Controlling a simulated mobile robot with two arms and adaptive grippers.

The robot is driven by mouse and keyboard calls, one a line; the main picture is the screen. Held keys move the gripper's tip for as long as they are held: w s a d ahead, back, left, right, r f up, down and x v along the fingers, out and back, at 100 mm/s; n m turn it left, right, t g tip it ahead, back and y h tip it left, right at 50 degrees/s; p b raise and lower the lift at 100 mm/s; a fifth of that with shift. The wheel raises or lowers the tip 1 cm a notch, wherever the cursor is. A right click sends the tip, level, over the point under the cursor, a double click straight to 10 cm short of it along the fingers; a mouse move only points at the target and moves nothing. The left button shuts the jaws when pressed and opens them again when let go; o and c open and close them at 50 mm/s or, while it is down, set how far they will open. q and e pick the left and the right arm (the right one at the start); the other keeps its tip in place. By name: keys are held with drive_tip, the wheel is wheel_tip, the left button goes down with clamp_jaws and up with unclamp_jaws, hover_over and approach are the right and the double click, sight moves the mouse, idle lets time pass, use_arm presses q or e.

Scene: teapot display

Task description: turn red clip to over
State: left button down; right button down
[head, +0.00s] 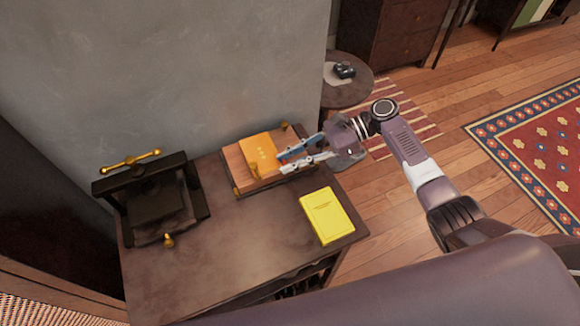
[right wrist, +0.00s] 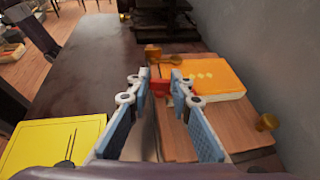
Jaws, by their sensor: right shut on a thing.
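The small red clip (right wrist: 160,87) shows in the right wrist view between the fingertips of my right gripper (right wrist: 159,80), beside the left edge of an orange book (right wrist: 208,76). My right gripper is shut on the clip. In the head view the right gripper (head: 281,163) reaches in from the right to the orange book (head: 259,152), and the fingers hide most of the clip. The orange book lies on a wooden board (head: 243,178) with brass knobs. My left gripper is not in view.
A yellow book (head: 327,215) lies on the dark table (head: 240,245) near its right edge. A black press (head: 155,195) with a brass handle (head: 132,161) stands at the left. The table between press and yellow book is clear. A grey wall (head: 200,70) rises behind.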

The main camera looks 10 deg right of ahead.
drive_tip(key=shift+w+n+g+b, duration=0.15)
drive_tip(key=shift+n+g+b, duration=0.95)
drive_tip(key=shift+g, duration=0.2)
drive_tip(key=c, duration=1.7)
unclamp_jaws()
drive_tip(key=v, duration=1.2)
